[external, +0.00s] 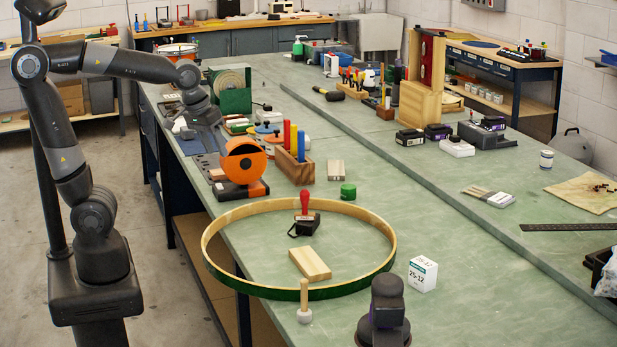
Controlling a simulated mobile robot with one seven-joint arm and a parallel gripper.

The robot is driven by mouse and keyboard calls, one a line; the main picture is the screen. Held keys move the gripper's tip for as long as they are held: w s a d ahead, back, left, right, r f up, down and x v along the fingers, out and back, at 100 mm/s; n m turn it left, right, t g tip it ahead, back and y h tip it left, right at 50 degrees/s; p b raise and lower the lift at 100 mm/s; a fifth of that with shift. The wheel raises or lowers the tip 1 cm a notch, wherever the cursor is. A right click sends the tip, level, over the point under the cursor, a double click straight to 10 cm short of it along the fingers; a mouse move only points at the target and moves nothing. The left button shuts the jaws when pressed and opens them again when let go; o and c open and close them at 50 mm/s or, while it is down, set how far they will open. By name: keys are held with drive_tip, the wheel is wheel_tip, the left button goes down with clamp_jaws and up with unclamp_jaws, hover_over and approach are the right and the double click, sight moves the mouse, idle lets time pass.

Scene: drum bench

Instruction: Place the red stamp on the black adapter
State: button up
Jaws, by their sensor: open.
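The red stamp (304,202) stands upright inside the large green-and-wood drum hoop, its handle up. The black adapter (306,226), with a short cable at its left, lies on the bench inside the same hoop. The stamp's lower end meets the adapter's top in the picture; from this one view I cannot tell for certain whether it rests on it or stands just behind. My gripper (218,148) is open, pointing down at the bench's left side, well behind and left of the stamp and apart from it. Its fingers are small and partly hard to make out.
The hoop (390,259) surrounds the stamp, adapter and a wooden block (310,263). An orange tape dispenser (243,163) and a wooden holder with coloured sticks (294,164) stand between my gripper and the hoop. A white box (423,274) is at its right.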

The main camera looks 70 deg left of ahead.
drive_tip(key=s+d+f+m+t, duration=0.1)
drive_tip(key=s+m, duration=0.4)
drive_tip(key=s, duration=0.5)
drive_tip(key=shift+t, duration=0.4)
